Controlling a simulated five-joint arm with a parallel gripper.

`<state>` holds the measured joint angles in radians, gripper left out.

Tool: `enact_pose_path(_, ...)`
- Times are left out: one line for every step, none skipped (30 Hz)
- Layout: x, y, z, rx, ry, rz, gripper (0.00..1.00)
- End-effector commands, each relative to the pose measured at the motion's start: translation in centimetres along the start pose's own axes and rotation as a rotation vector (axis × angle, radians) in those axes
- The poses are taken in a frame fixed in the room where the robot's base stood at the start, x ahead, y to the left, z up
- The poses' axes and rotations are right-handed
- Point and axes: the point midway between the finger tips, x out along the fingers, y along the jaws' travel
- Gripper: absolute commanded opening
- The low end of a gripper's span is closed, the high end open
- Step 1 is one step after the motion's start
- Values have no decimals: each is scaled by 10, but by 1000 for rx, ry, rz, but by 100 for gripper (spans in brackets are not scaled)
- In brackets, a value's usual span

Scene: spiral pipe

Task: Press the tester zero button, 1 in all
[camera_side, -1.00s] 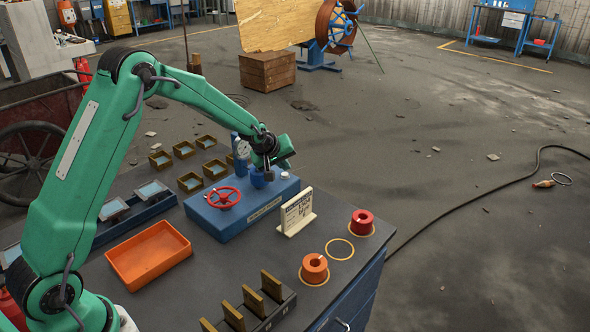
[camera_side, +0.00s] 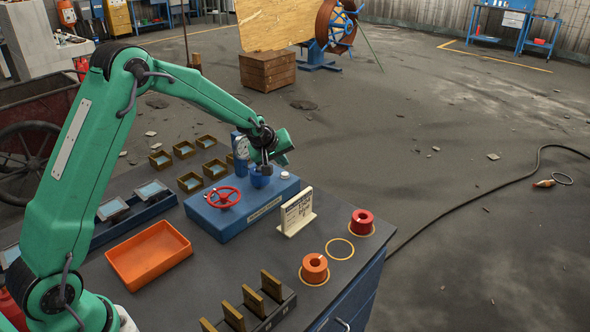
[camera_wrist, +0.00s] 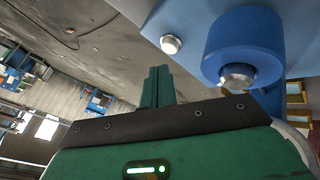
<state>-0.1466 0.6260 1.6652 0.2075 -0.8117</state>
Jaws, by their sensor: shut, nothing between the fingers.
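The tester is a blue box (camera_side: 240,210) on the bench with a red handwheel (camera_side: 224,197), a gauge and a blue cylinder (camera_side: 261,177) on top. A small white button (camera_side: 284,175) sits on its top near the right end. In the wrist view the white button (camera_wrist: 171,44) shows beside the blue cylinder (camera_wrist: 243,45). My gripper (camera_side: 266,160) is shut and empty, above the tester by the blue cylinder. In the wrist view its closed fingertips (camera_wrist: 158,72) lie below the button in the picture. I see no contact with the button.
A cream sign (camera_side: 297,212) stands in front of the tester. An orange tray (camera_side: 149,254), a red spool (camera_side: 362,222) and an orange spool (camera_side: 315,268) are on the bench. Several small brass-coloured boxes (camera_side: 184,149) lie behind. The bench's right edge is close to the spools.

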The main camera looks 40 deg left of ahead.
Motion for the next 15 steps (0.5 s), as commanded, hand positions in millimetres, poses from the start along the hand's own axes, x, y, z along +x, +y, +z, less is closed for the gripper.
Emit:
enact_pose_path(-4,3,-2,0,2,3,0)
enact_pose_path(-6,4,-3,0,3,4,0)
enact_pose_path(-8,6,-4,1,3,4,0)
enact_pose_path(-10,7,-5,1,3,4,0)
enact_pose_path(-11,8,-6,1,3,4,0)
enact_pose_path(-14,9,-7,1,3,5,0)
enact_pose_path(-15,10,-8,1,3,5,0)
enact_pose_path(-16,11,-9,1,3,5,0)
enact_pose_path(-18,12,-10,1,3,5,0)
enact_pose_path(-19,12,-10,1,3,5,0)
enact_pose_path(-20,13,-10,1,3,5,0)
enact_pose_path(-21,13,-11,1,3,5,0)
enact_pose_path(-21,14,-11,1,3,5,0)
enact_pose_path(-21,14,-11,1,3,5,0)
enact_pose_path(-21,14,-11,1,3,5,0)
